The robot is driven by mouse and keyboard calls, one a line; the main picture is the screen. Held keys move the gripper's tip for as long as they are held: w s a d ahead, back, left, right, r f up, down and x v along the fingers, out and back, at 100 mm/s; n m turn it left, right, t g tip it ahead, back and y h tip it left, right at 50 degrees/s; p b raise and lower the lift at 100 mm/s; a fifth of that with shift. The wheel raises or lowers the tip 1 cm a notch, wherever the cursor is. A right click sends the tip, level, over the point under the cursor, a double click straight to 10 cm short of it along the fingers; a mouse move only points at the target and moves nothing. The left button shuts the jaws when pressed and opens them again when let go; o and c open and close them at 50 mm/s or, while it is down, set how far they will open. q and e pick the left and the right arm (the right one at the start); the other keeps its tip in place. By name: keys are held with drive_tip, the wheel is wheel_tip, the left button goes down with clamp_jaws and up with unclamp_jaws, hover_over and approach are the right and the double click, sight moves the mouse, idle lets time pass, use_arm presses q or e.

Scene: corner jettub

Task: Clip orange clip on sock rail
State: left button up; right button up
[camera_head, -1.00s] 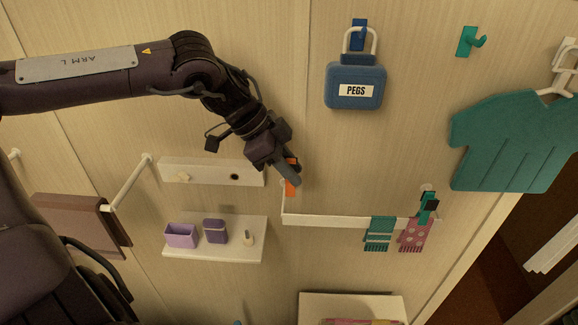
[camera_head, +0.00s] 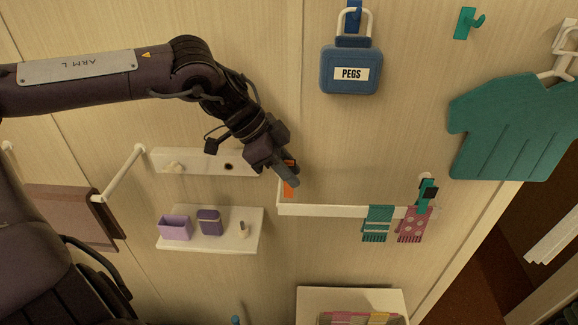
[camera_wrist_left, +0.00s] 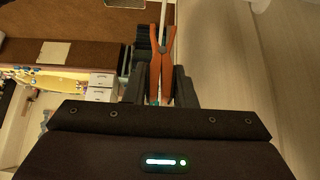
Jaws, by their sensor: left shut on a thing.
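My left gripper (camera_head: 286,183) is shut on the orange clip (camera_head: 289,190), near the left end of the white sock rail (camera_head: 330,210). In the left wrist view the orange clip (camera_wrist_left: 161,62) stands between the fingers with its two arms forming an X shape. In the head view the gripper partly covers the clip, and I cannot tell whether the clip touches the rail. A green clip (camera_head: 427,194) sits above the pink sock. My right gripper is not in view.
A white shelf (camera_head: 215,247) below left holds a purple cup (camera_head: 175,228) and a dark purple box (camera_head: 209,222). A blue PEGS bag (camera_head: 350,72) hangs above, and a teal shirt (camera_head: 510,130) hangs at right. The rail's left half is bare.

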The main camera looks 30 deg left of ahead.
use_arm(q)
drive_tip(key=shift+f+b, duration=0.9)
drive_tip(key=shift+f, duration=0.55)
drive_tip(key=shift+f+b, duration=0.5)
drive_tip(key=shift+f, duration=0.2)
drive_tip(key=o, duration=0.9)
drive_tip(key=shift+o, duration=0.2)
drive_tip(key=shift+r, duration=0.1)
drive_tip(key=shift+s+a+r, duration=0.1)
drive_tip(key=shift+a+r, duration=0.2)
drive_tip(key=shift+r, duration=0.15)
drive_tip(key=b+v, duration=0.2)
drive_tip(key=v, duration=0.4)
drive_tip(key=shift+s+a+r, duration=0.15)
drive_tip(key=shift+r, duration=0.05)
